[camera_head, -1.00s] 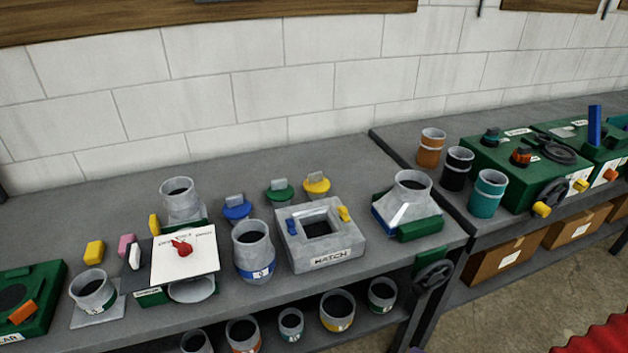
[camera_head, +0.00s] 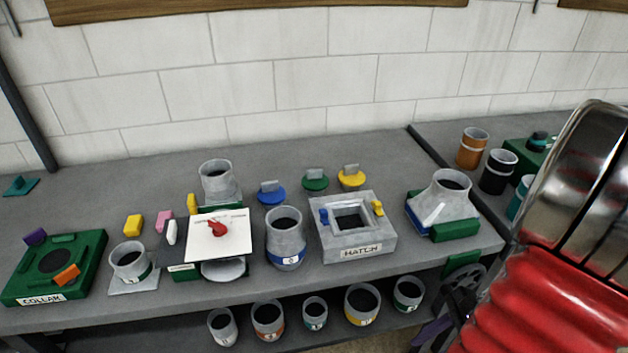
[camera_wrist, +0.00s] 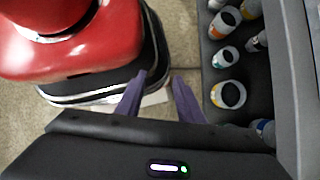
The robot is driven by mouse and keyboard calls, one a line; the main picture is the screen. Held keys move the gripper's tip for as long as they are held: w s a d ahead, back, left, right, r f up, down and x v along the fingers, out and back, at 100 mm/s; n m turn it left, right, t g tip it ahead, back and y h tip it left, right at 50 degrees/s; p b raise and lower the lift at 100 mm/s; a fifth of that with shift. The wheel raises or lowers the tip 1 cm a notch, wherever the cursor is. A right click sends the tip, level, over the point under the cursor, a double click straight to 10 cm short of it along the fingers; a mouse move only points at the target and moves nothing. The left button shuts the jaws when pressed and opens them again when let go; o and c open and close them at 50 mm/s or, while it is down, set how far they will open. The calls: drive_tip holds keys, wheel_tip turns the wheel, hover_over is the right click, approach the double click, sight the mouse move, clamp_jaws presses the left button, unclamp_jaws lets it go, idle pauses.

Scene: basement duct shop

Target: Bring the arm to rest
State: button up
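My gripper (camera_wrist: 158,92) shows in the wrist view with its two purple fingers apart and nothing between them. It points down at the floor beside the bench shelf, close to the red and black body of my own base. In the head view my red and chrome arm fills the right side, and a small purple part shows low beside it at the bench's front edge. The fingertips are not clear there.
The bench (camera_head: 120,185) carries a green collar block (camera_head: 95,250), a hatch box (camera_head: 375,243), a grey reducer (camera_head: 286,250) and a square-based fitting (camera_head: 470,208). Several ringed cups, one of them orange-banded (camera_head: 267,318), stand on the lower shelf. A handwheel (camera_head: 462,283) sticks out at the bench front.

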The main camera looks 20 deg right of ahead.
drive_tip(key=w+a+r+n+h, duration=0.55)
drive_tip(key=w+r+n, duration=0.55)
drive_tip(key=n, duration=0.4)
drive_tip(key=w+a+r+n+t, duration=0.2)
drive_tip(key=a+r+n, duration=0.5)
drive_tip(key=a+r, duration=0.4)
drive_tip(key=a+t, duration=0.1)
drive_tip(key=a, duration=0.3)
drive_tip(key=shift+t, duration=0.3)
drive_tip(key=shift+w+h, duration=0.1)
drive_tip(key=shift+h, duration=0.15)
